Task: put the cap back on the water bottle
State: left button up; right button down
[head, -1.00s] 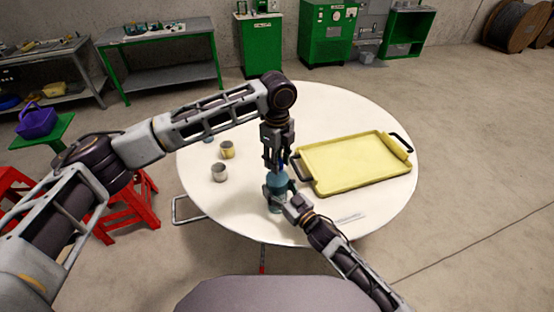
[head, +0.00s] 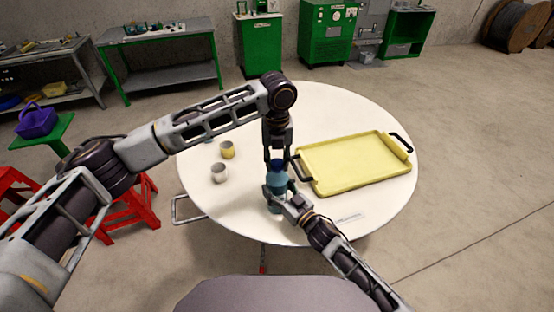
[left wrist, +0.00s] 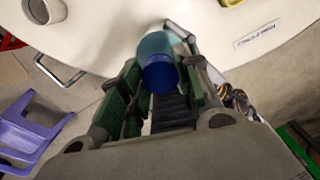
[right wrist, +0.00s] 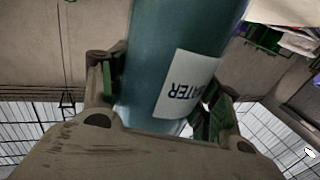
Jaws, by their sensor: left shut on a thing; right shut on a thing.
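The teal water bottle (head: 275,185) stands upright near the front of the round white table. The dark blue cap (head: 277,165) is at the bottle's top; in the left wrist view the cap (left wrist: 160,77) lines up with the bottle (left wrist: 156,45), and I cannot tell if it is fully tight. My left gripper (head: 277,157) points down from above, shut on the cap. My right gripper (head: 281,198) is shut around the bottle's body from the front right. In the right wrist view the bottle (right wrist: 180,60) fills the space between the fingers, with its WATER label facing the camera.
A yellow tray (head: 350,165) with dark handles lies right of the bottle. A yellow mug (head: 227,150) and a grey-white mug (head: 219,173) stand to its left. A small label strip (head: 348,217) lies near the front edge. The table's far part is clear.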

pick_arm(q)
jog(key=m, duration=0.5)
jog(key=shift+m, duration=2.9)
jog(key=o, duration=0.7)
jog(key=shift+r, duration=0.1)
jog(key=shift+r, duration=2.15)
jog(key=shift+r, duration=0.1)
jog(key=shift+c, duration=0.4)
